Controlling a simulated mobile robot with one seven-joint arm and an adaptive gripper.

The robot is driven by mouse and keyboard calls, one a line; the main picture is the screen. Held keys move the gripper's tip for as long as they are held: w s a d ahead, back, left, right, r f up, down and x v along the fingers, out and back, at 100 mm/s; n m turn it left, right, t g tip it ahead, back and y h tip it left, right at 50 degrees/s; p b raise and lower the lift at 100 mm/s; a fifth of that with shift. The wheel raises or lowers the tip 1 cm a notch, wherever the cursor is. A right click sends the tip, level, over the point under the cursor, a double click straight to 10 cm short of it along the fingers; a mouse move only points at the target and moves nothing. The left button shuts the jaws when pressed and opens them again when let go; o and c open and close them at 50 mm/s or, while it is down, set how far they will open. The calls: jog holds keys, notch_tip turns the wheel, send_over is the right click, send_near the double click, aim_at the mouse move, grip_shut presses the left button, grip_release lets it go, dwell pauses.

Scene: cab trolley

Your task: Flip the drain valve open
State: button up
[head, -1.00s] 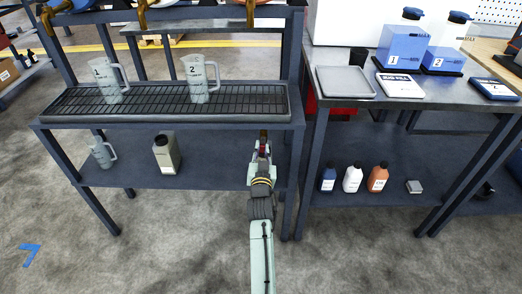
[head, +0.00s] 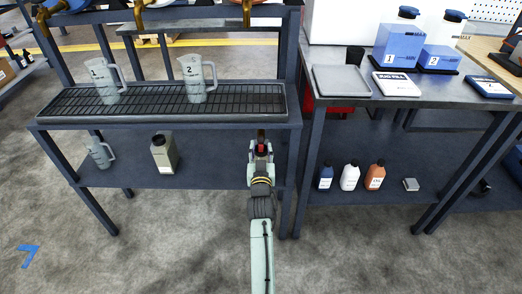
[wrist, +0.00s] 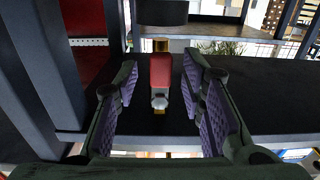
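The drain valve has a red handle (wrist: 160,70) and a brass stem, and it hangs under the right end of the black drip tray (head: 170,118). In the head view its red part (head: 261,147) shows just at my gripper. My gripper (wrist: 163,92) is open, with its purple-padded fingers on either side of the red handle. Gaps show between the handle and both fingers, so it is not gripped. A silvery nut or bolt head shows at the near end of the handle. The tips of the fingers are hard to make out in the head view.
Two measuring jugs (head: 106,82) (head: 196,80) stand on the drip tray. Another jug (head: 99,152) and a grey-beige can (head: 163,154) are on the shelf below. A dark rack post (head: 289,180) stands close to the right of my arm. Several small bottles (head: 349,177) stand on the neighbouring shelf.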

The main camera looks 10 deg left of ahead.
jog(key=s+d, duration=0.1)
jog(key=s, duration=1.1)
jog(key=shift+d, duration=0.25)
